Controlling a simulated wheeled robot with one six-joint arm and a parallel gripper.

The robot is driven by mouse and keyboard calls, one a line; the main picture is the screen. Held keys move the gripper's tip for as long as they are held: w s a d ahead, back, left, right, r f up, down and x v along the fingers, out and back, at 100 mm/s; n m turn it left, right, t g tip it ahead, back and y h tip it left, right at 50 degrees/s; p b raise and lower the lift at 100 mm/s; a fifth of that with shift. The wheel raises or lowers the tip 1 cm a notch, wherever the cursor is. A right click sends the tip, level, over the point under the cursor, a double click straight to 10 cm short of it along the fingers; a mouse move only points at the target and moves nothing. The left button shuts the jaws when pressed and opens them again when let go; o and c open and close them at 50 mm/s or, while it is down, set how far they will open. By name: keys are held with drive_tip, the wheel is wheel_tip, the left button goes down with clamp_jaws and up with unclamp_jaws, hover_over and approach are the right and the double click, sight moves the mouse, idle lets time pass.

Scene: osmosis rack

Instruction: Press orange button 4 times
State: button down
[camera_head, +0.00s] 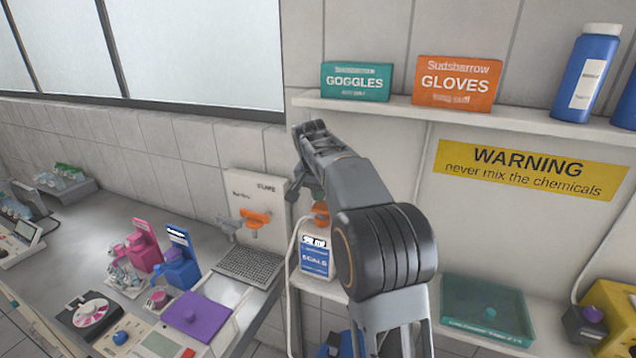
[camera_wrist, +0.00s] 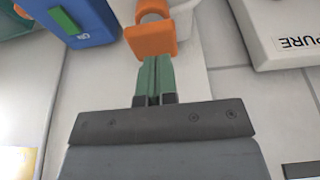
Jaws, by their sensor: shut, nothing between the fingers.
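An orange button-like top (camera_head: 321,209) sits above a white bottle with a blue label (camera_head: 316,262). My gripper (camera_head: 318,191) points down just above this orange top, its green fingertips shut together and empty. In the wrist view an orange block (camera_wrist: 151,39) lies directly at the ends of the closed fingers (camera_wrist: 155,60). I cannot tell whether the fingertips touch it. Another orange part, a tap-like handle (camera_head: 257,217), is on the white wall unit (camera_head: 262,190) left of my gripper. My arm hides part of the bottle's surroundings.
A shelf (camera_head: 400,106) with a goggles box (camera_head: 356,81), a gloves box (camera_head: 456,83) and a blue bottle (camera_head: 587,75) is above. A green tray (camera_head: 486,312) is on the lower right. The left bench (camera_head: 75,225) holds pink and blue devices and a purple lid (camera_head: 189,316).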

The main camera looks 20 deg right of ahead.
sight(320, 206)
drive_tip(key=shift+w+d+f, duration=0.15)
drive_tip(key=shift+d+f, duration=0.05)
drive_tip(key=shift+f, duration=0.45)
wheel_tip(320, 206, down, 3)
drive_tip(key=shift+b, duration=1)
drive_tip(key=shift+r, duration=0.1)
drive_tip(key=shift+a+r+p, duration=0.1)
drive_tip(key=shift+r+p, duration=0.35)
drive_tip(key=shift+p, duration=0.15)
drive_tip(key=p+v, duration=0.5)
drive_tip(key=v, duration=0.4)
drive_tip(key=shift+p, duration=0.35)
drive_tip(key=shift+r, duration=0.1)
